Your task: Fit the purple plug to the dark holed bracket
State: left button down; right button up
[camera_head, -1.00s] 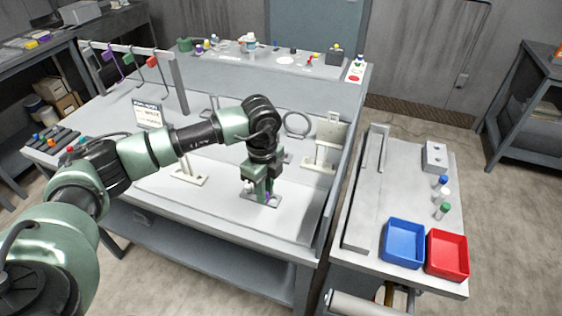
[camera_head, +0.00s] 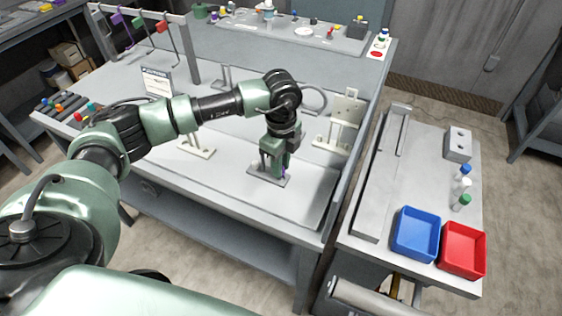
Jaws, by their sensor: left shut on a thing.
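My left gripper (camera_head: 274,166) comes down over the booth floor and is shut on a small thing. A bit of purple, likely the purple plug (camera_head: 285,172), shows at its fingertips. Most of it is hidden by the fingers. A dark grey base plate (camera_head: 256,174), likely that of the dark holed bracket, lies on the floor right under the gripper. The rest of the bracket is hidden behind the gripper, so I cannot tell whether the plug is in a hole. My right gripper is not in view.
Pale holed brackets stand to the left (camera_head: 197,146) and to the back right (camera_head: 342,120). The side table holds a blue bin (camera_head: 416,234), a red bin (camera_head: 463,250) and several capped bottles. The front booth floor is clear.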

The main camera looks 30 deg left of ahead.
pick_arm(q)
jog(key=shift+f, duration=0.1)
jog(key=shift+f, duration=0.5)
dwell(0.3)
jog(key=c, duration=1.2)
grip_release()
jog(key=shift+r, duration=0.1)
notch_tip(320, 180, up, 7)
jog(key=shift+f+b, duration=0.1)
jog(key=shift+b, duration=1.15)
jog(key=shift+r, duration=0.45)
